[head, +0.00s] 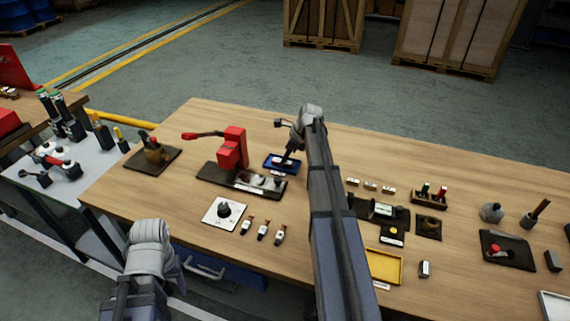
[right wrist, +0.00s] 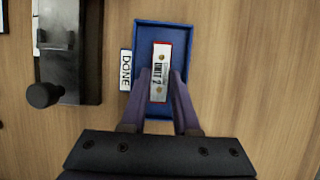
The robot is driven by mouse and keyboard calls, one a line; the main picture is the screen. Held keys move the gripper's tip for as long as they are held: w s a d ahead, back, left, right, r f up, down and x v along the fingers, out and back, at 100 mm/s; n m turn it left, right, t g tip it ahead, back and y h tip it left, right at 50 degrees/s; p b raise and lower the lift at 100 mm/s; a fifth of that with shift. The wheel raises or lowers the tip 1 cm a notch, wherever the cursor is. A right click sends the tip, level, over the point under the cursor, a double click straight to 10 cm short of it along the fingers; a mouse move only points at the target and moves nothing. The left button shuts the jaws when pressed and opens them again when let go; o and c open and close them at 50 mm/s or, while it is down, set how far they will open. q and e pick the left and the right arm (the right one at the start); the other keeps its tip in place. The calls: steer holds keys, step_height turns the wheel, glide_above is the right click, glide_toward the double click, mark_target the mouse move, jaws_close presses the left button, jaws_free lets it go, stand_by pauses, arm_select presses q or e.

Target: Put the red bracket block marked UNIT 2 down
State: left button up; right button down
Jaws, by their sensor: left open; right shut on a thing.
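The bracket block (right wrist: 160,75) has a pale top face marked UNIT 2, two brass-coloured spots and red edges. My right gripper (right wrist: 161,88) is shut on it, a finger on each side. The block is over the inside of a blue tray (right wrist: 180,23) with a label reading DONE (right wrist: 126,70) on its left. I cannot tell whether the block touches the tray floor. In the head view my right gripper (head: 291,154) is at the blue tray (head: 269,166) and partly hides the block. My left gripper (head: 172,270) is open near the table's front edge, its fingers hardly visible.
A red hand press (head: 232,150) on a dark base stands just left of the tray. A yellow tray (head: 384,266) lies to the right. Bare wood is behind the blue tray.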

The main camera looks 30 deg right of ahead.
steer(key=shift+f, duration=0.15)
steer(key=c, duration=0.9)
jaws_free()
steer(key=shift+s+r+p, duration=0.1)
steer(key=shift+r+p, duration=0.5)
steer(key=shift+r, duration=0.1)
steer(key=p+v, duration=1)
steer(key=v, duration=0.1)
